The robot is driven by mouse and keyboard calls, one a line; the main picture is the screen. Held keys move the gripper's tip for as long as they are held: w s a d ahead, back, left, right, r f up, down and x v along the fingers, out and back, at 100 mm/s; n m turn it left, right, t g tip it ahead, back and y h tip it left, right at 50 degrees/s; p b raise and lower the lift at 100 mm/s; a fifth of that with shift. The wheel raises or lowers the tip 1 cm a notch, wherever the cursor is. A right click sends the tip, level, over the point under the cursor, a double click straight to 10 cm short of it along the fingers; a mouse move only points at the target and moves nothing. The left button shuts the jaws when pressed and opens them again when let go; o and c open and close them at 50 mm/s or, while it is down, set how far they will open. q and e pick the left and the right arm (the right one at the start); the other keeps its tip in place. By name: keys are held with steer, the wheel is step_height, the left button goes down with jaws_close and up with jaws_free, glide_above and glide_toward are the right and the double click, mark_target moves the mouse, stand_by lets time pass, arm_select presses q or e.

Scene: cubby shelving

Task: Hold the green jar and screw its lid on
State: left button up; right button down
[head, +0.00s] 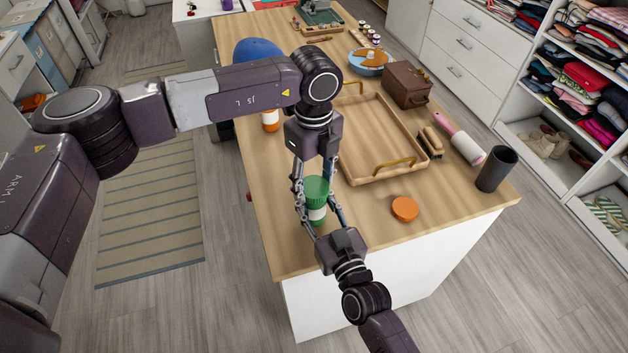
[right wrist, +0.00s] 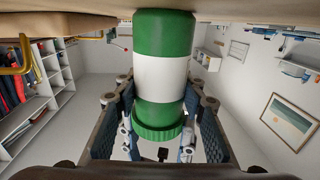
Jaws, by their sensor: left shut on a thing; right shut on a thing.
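The green jar (head: 317,215) with a white band stands upright near the table's front left edge. Its ribbed green lid (head: 316,187) sits at its top; it also shows in the right wrist view (right wrist: 158,132), where the picture is upside down. I cannot tell how tightly it is seated. My left gripper (head: 316,190) comes from behind and above and is shut on the lid. My right gripper (head: 318,207) comes from the front and is shut on the jar's body, with a finger on each side. The fingers partly hide the jar.
An orange disc (head: 405,208) lies to the right on the wooden table (head: 370,228). A wooden tray (head: 352,182) with handles lies behind.

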arm_select(q)
steer(key=shift+m, duration=1.2)
steer(key=shift+c, duration=0.5)
steer(key=m, duration=2.8)
steer(key=o, duration=1.3)
steer(key=shift+f, duration=0.1)
steer(key=shift+c, duration=0.2)
